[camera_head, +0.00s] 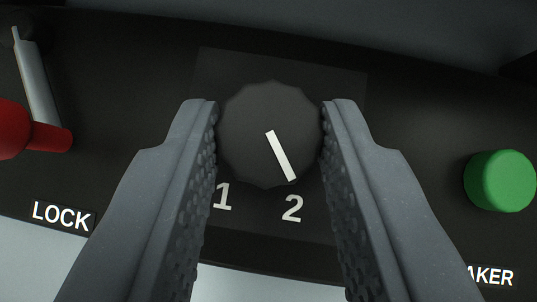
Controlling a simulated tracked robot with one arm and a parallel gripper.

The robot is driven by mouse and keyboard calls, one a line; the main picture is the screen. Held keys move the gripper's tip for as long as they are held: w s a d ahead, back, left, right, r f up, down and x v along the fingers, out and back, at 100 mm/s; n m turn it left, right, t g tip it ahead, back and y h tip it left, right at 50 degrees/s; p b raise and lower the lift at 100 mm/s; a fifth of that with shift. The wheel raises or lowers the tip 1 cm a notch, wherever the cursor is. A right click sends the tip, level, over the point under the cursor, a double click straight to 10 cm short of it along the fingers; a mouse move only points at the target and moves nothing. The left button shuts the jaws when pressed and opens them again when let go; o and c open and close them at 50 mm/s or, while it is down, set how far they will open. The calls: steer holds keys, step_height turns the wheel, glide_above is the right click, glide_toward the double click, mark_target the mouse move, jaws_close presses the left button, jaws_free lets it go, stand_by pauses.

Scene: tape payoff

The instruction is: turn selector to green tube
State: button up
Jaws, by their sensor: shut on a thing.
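The selector (248,112) is a dark round knob with a faceted edge, on a dark square plate in the middle of the view. Its white pointer line slants down and to the right, toward the printed "2" (292,208). A printed "1" (223,196) stands to the left of the "2". My gripper (270,120) is shut on the knob, with one grey finger at its left side and one at its right. I see no green tube here.
A green button (500,181) is at the right, above a label partly cut off that reads "AKER". At the left a red handle (30,132) and a grey lever (36,82) stand above a "LOCK" label (61,216).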

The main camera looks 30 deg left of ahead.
steer(key=shift+s+a+r+m+t+h+p, duration=0.15)
steer(key=shift+m+h+p, duration=0.55)
steer(key=shift+p, duration=1.45)
steer(key=shift+s+a+f+m+t+h+p, duration=0.15)
steer(key=shift+m+h+p, duration=0.5)
steer(key=shift+p, duration=1.5)
steer(key=m+p, duration=0.1)
steer(key=p, duration=0.3)
steer(key=shift+w+r+m+h, duration=0.1)
steer(key=shift+m+h, duration=0.15)
steer(key=shift+f+m+h+p, duration=0.3)
steer(key=shift+m+p, duration=0.1)
steer(key=shift+p, duration=0.95)
steer(key=o, duration=1)
steer(key=shift+r, duration=0.1)
steer(key=shift+c, duration=0.2)
steer(key=shift+r, duration=0.1)
steer(key=shift+s+r, duration=0.25)
steer(key=shift+r, duration=0.2)
steer(key=v, duration=1.2)
steer(key=shift+s+b, duration=0.4)
steer(key=shift+s, duration=0.05)
